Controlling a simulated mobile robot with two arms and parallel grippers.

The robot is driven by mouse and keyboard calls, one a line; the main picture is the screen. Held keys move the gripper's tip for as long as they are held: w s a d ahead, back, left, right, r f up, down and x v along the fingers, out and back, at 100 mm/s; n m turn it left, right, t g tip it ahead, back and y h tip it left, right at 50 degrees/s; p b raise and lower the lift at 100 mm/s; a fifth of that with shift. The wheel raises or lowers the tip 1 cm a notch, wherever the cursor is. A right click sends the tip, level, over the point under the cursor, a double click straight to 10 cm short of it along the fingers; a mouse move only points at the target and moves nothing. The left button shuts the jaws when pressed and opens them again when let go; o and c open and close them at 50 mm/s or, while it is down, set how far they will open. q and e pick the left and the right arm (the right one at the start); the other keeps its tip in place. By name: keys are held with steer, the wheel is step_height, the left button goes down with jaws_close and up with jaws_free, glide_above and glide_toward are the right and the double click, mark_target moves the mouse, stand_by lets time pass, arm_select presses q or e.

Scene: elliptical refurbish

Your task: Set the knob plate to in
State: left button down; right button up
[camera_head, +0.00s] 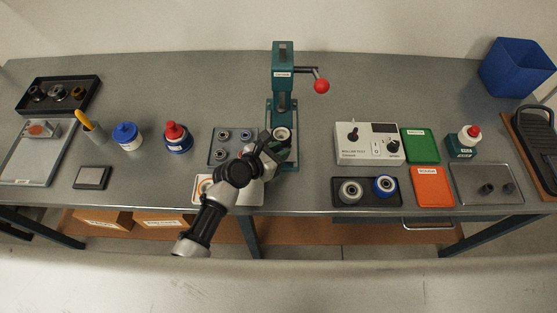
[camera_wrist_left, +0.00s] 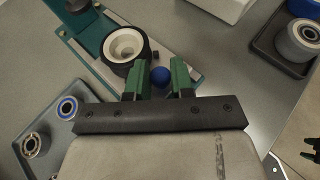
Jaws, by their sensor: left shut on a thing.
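The green press (camera_head: 283,75) stands at the middle of the bench. On its base is a dark round holder with a white ring (camera_head: 282,134), which also shows in the wrist view (camera_wrist_left: 124,46). A blue ball knob (camera_wrist_left: 160,76) sits at the near end of the base, beside the holder. My left gripper (camera_wrist_left: 161,80) has its green fingers on both sides of this knob and is shut on it. In the head view my left gripper (camera_head: 268,146) is at the near part of the press base and hides the knob.
A tray with several bearings (camera_head: 217,155) lies left of the press. The press lever has a red ball (camera_head: 321,86) at right. A grey control box (camera_head: 360,157) and a dark tray with two rollers (camera_head: 367,203) stand to the right.

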mark_target(281, 128)
arm_select(q)
steer(key=w+b, duration=0.1)
steer(key=w, duration=0.6)
steer(key=shift+w+f, duration=0.15)
steer(key=shift+w, duration=0.15)
steer(key=shift+r, duration=0.2)
steer(key=c, duration=1.3)
jaws_free()
steer(key=shift+c, duration=0.2)
steer(key=shift+w, duration=0.15)
steer(key=shift+f, duration=0.1)
